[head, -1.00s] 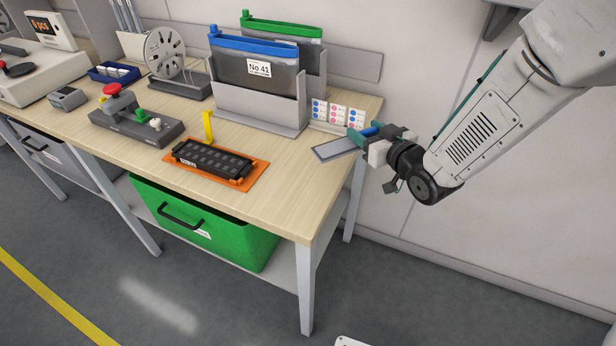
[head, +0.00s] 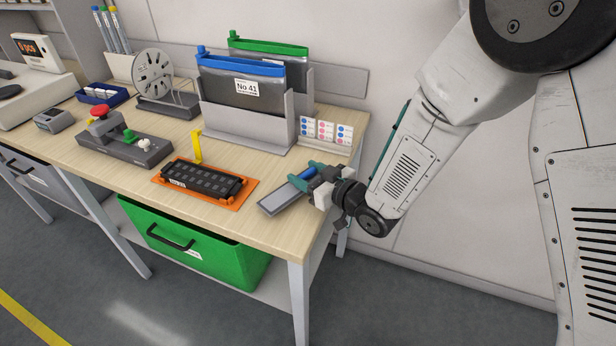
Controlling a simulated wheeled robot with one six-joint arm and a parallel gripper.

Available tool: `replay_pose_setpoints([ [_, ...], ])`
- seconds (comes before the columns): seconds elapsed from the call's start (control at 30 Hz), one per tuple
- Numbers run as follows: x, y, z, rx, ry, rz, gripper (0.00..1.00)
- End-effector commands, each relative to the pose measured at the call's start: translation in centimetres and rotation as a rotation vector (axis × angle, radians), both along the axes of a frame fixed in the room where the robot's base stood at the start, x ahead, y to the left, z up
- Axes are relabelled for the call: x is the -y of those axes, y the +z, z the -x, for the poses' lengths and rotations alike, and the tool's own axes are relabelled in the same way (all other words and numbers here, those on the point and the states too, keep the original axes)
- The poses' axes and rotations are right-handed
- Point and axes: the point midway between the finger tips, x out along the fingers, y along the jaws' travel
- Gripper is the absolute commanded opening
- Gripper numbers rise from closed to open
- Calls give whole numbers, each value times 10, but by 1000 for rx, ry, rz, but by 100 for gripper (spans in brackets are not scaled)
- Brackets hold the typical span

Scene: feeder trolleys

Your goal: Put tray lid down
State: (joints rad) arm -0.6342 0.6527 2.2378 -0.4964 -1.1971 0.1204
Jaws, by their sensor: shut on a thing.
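The tray lid (head: 278,201) is a flat grey plate with a blue handle (head: 303,175), at the right end of the workbench. My gripper (head: 306,177) is shut on the blue handle, coming in from the right. The lid lies over bare wood; I cannot tell whether it touches the bench or hangs just above it. A black tray with several pockets (head: 203,178) sits on an orange base (head: 240,203) to the left of the lid, with its pockets uncovered. A yellow upright post (head: 197,147) stands behind it.
A grey holder (head: 247,128) with blue-topped and green-topped pouches stands behind. A card stand (head: 326,135) is behind my gripper. A control box with a red button (head: 122,143) stands left. A green bin (head: 193,245) is under the bench. Bare wood lies around the orange base.

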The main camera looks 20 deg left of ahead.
Motion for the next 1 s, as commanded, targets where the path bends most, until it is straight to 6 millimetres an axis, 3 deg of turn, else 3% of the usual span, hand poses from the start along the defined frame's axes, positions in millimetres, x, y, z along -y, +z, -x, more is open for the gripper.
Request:
replay_pose_setpoints([
  [0.1, 0, -10, 0, 0, -1, 0, 31],
  [0.47, 0, -13, 0, 0, -1, 0, 31],
  [0.5, 0, -13, 0, 0, -1, 0, 62],
  [0.57, 0, -13, 0, 0, -1, 0, 76],
  [0.9, 0, -9, 0, 2, -1, -1, 76],
  [1.0, 11, -8, 5, -1, -2, 1, 76],
])
